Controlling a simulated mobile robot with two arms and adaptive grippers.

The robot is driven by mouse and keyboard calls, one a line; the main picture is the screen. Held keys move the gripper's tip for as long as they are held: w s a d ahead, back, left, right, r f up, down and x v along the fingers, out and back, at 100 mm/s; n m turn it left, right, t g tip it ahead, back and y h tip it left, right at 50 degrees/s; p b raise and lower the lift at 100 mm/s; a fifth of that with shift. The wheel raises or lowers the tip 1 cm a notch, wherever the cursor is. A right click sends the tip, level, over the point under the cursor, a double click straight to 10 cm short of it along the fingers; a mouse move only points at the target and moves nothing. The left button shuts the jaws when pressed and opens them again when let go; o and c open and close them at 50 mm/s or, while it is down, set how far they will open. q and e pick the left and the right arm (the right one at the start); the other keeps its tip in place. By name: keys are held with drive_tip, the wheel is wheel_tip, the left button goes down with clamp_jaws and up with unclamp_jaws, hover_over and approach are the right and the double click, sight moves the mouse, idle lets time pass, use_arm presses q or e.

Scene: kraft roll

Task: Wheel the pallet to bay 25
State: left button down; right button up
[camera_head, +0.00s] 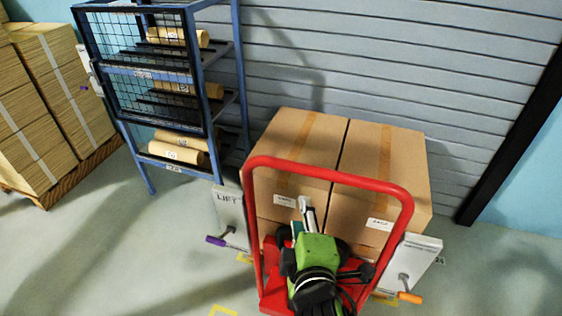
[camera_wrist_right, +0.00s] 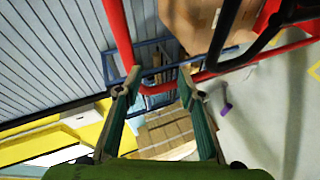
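A red truck or cart with a tall hoop handle (camera_head: 330,176) stands in front of two large taped cardboard boxes (camera_head: 383,165). Any pallet under these boxes is hidden. My right gripper (camera_head: 306,212), green with grey fingers, reaches inside the hoop, low in front of the boxes. In the right wrist view its fingers (camera_wrist_right: 160,88) are spread apart. The red tube (camera_wrist_right: 118,35) shows near the fingertips and I see no grip on it. My left gripper is not in view. I cannot read a bay 25 mark; a small mark by the right panel looks like 24.
White panels stand either side of the boxes, one with a purple lever (camera_head: 216,241), one with an orange lever (camera_head: 409,297). A blue rack (camera_head: 221,105) holds paper rolls. A wooden pallet (camera_head: 75,178) with cardboard stacks is at left. Floor at right looks clear.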

drive_tip(key=n+t, duration=0.2)
approach(285, 169)
drive_tip(key=s, duration=0.2)
drive_tip(key=shift+y, duration=0.3)
drive_tip(key=w+p, duration=0.1)
drive_tip(key=w, duration=0.3)
drive_tip(key=w+f, duration=0.1)
drive_tip(key=w, duration=0.4)
drive_tip(key=w+p, duration=0.1)
drive_tip(key=w, duration=0.3)
drive_tip(key=shift+w+a+f+p, duration=0.35)
drive_tip(key=shift+w, duration=0.05)
clamp_jaws()
